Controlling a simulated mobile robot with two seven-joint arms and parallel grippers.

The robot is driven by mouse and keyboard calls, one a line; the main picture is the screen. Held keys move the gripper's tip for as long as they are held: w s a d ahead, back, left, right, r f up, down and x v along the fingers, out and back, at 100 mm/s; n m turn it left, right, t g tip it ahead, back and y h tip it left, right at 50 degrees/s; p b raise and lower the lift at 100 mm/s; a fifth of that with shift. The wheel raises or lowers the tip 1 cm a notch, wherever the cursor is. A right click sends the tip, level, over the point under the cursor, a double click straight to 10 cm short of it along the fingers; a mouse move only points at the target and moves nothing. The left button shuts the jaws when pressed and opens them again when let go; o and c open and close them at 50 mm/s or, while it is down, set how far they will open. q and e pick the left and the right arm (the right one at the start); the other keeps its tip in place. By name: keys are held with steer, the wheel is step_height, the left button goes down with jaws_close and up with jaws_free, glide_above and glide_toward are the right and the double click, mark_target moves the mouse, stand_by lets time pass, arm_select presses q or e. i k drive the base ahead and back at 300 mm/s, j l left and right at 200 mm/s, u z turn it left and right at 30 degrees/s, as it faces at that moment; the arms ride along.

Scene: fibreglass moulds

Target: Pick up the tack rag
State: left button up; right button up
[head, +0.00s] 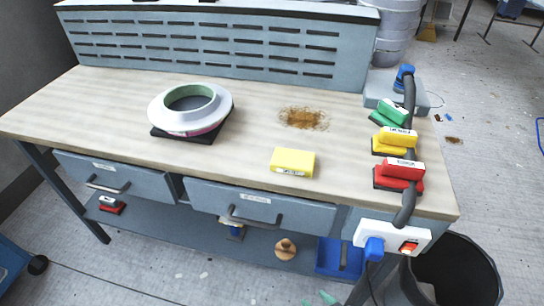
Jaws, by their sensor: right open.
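The tack rag looks to be the flat yellow pad (296,158) with a white label on its front edge. It lies near the front edge of the workbench (245,150), above the middle drawer, and nothing covers it. Only the teal fingertips of my right gripper (317,300) show at the bottom edge of the head view. They are apart, with nothing seen between them, well below and in front of the bench, away from the pad. My left gripper is out of view.
A white ring mould (222,104) sits on a black base left of the pad. Brown debris (303,117) lies behind it. Green, yellow and red blocks (402,168) and a dark hose (408,95) line the right end. A power strip (372,232) projects at the front right corner.

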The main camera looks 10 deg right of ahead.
mark_target(291, 162)
steer(key=j+z, duration=0.25)
steer(key=z, duration=0.15)
steer(key=i+j+z, duration=0.1)
steer(key=j+z, duration=0.15)
steer(key=z, duration=0.2)
